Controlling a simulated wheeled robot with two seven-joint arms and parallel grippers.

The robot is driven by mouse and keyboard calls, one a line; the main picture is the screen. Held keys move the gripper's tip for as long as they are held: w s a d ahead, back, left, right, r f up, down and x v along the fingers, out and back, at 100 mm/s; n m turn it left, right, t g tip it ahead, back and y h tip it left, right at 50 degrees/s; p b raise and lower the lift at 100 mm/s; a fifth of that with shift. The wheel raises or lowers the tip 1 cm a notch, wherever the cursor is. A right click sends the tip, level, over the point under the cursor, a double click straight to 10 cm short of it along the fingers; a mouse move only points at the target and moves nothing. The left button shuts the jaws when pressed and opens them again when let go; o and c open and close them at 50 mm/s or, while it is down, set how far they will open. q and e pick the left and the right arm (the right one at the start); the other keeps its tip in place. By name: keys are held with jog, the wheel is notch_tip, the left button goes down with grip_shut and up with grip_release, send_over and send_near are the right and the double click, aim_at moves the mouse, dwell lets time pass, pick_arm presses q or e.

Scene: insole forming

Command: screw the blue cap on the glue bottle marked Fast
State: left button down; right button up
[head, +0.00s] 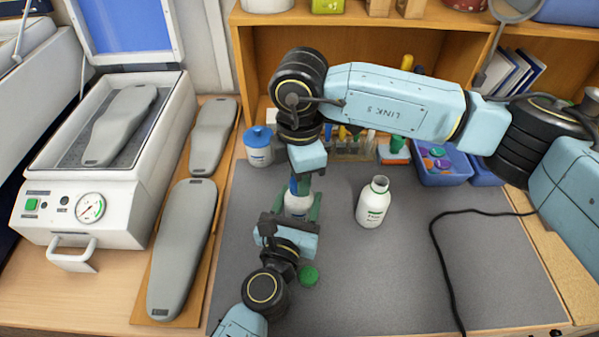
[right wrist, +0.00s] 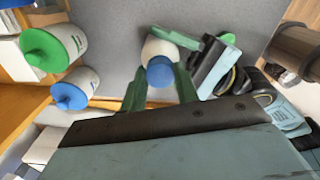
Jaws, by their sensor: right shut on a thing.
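A white glue bottle (head: 298,206) stands upright on the grey mat, with its label too hidden to read. The blue cap (right wrist: 160,72) sits at its mouth; whether it is fully seated I cannot tell. My right gripper (head: 304,184) points down from above and is shut on the blue cap; its green fingers flank it in the right wrist view (right wrist: 160,90). My left gripper (head: 298,212) comes from the front, low down, with its green fingers on both sides of the bottle body, seemingly closed on it.
An uncapped white bottle (head: 373,203) stands to the right. A green cap (head: 308,276) lies on the mat (head: 390,270) beside my left wrist. A blue-lidded jar (head: 259,147) and a blue bin (head: 440,175) stand at the back. A black cable crosses the mat's right side.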

jog(key=m, duration=0.3)
jog(key=shift+s+a+m, duration=0.15)
jog(key=shift+m, duration=1.15)
jog(key=o, duration=0.9)
jog(key=shift+r, duration=2.3)
jog(key=shift+c, duration=0.2)
